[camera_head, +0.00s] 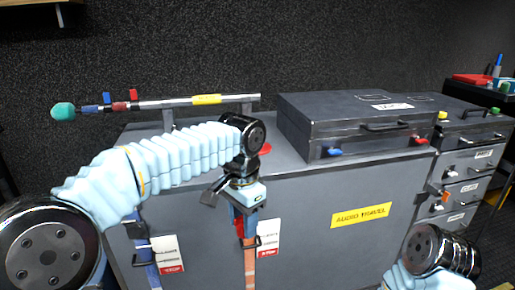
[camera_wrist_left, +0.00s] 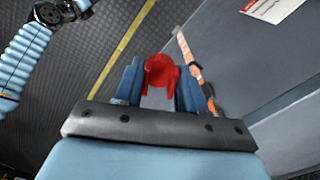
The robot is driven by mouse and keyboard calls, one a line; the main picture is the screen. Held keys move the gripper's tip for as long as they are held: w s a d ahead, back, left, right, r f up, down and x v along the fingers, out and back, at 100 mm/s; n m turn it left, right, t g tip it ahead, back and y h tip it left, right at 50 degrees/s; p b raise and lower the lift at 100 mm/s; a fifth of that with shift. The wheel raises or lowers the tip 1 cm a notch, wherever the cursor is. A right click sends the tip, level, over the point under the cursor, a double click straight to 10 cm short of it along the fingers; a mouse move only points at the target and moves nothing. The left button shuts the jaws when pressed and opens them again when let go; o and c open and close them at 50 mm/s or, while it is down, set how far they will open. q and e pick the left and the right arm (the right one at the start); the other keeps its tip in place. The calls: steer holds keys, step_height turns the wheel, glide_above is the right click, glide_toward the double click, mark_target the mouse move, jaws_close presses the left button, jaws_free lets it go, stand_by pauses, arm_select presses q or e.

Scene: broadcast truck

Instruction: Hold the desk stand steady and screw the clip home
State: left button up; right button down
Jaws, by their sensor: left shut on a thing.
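My left gripper (camera_head: 240,222) points down in front of the grey cabinet's front face. In the left wrist view its two blue fingers (camera_wrist_left: 160,88) are shut on a red piece (camera_wrist_left: 160,72) with a rounded top. I cannot tell whether this is the clip or part of the stand. I cannot make out a desk stand for certain.
A grey cabinet (camera_head: 310,215) carries a dark case (camera_head: 350,115) and a pole (camera_head: 165,103) with a teal end on brackets. A red round thing (camera_head: 265,149) shows behind my left wrist. An orange strap (camera_head: 249,265) and a blue strap (camera_head: 147,255) hang in front.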

arm_select(q)
steer(key=a+f+n, duration=0.4)
steer(key=a+f, duration=0.3)
steer(key=f, duration=0.4)
steer(key=a+f+n, duration=0.5)
steer(key=a+f, duration=0.3)
steer(key=f, duration=0.4)
steer(key=shift+w+f, duration=0.2)
steer(key=shift+w, duration=0.25)
